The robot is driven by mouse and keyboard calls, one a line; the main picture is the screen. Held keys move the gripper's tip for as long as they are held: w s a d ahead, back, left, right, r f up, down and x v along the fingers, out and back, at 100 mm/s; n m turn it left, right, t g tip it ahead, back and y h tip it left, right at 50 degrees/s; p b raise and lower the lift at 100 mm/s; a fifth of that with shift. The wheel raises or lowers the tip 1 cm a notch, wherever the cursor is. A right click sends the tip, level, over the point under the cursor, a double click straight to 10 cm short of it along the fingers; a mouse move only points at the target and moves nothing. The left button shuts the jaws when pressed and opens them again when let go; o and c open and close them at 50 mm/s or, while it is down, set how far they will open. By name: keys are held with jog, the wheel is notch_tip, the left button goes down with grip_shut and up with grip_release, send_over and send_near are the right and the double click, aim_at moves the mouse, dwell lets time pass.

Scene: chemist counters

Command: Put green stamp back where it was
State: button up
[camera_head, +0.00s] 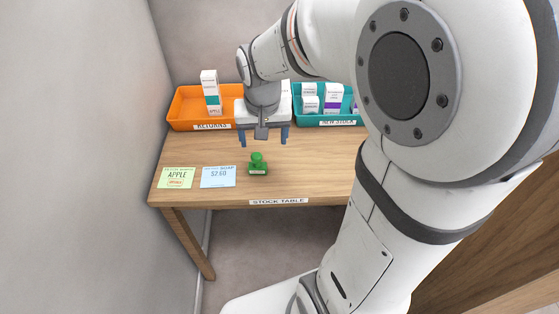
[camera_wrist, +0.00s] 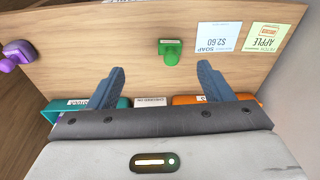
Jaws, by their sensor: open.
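The green stamp (camera_head: 258,164) stands upright on the wooden stock table (camera_head: 310,165), near its front edge and to the right of the blue price card. It also shows in the wrist view (camera_wrist: 171,52), beyond my fingertips and roughly between them. My gripper (camera_head: 264,140) hangs above the table, behind the stamp and in front of the bins. In the wrist view its two blue-grey fingers (camera_wrist: 160,75) are wide apart with nothing between them.
An orange returns bin (camera_head: 190,123) and a teal new stock bin (camera_head: 330,119) stand behind, holding boxes. A purple stamp-like object (camera_wrist: 19,52) shows in the wrist view.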

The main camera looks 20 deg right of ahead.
jog(key=s+r+n, duration=0.2)
jog(key=s+r, duration=0.1)
jog(key=s, duration=0.9)
jog(key=shift+s+n+t, duration=0.35)
jog(key=shift+n+t, duration=0.05)
dwell(0.3)
